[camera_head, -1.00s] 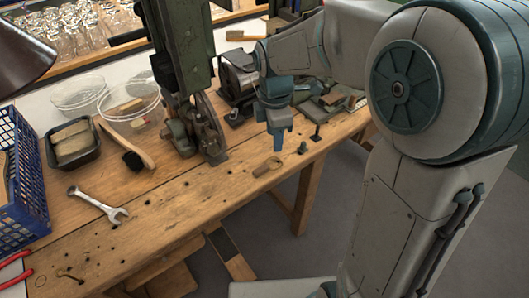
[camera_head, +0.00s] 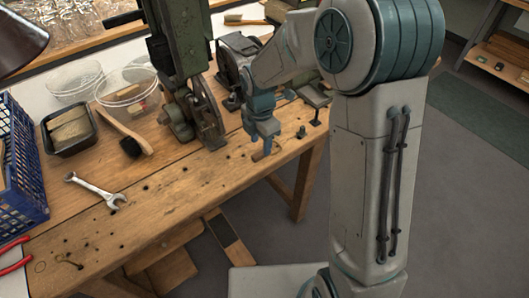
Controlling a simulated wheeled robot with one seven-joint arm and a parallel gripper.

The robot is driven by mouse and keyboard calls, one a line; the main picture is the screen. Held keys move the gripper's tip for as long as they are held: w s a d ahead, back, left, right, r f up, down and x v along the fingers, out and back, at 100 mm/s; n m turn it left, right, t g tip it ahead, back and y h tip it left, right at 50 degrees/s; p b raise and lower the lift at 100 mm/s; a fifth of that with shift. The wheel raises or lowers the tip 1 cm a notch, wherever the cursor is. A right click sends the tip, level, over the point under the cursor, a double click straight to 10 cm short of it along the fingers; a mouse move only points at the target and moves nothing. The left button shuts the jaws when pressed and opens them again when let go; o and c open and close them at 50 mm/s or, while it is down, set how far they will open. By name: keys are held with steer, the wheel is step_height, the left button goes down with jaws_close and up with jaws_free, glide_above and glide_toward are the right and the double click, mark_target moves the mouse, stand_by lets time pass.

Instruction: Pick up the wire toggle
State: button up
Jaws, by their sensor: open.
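The jaws are open.
A green press (camera_head: 182,50) stands left of my gripper. A wrench (camera_head: 95,190), a brush (camera_head: 128,135), a black tray (camera_head: 47,143), clear bowls (camera_head: 128,92) and a blue crate (camera_head: 25,165) lie further left.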

mark_target(261, 152)
steer(key=f, duration=0.4)
steer(key=shift+w+f, duration=0.2)
steer(key=shift+f, duration=0.1)
steer(key=shift+c, duration=0.3)
jaws_close()
steer(key=shift+r, duration=0.1)
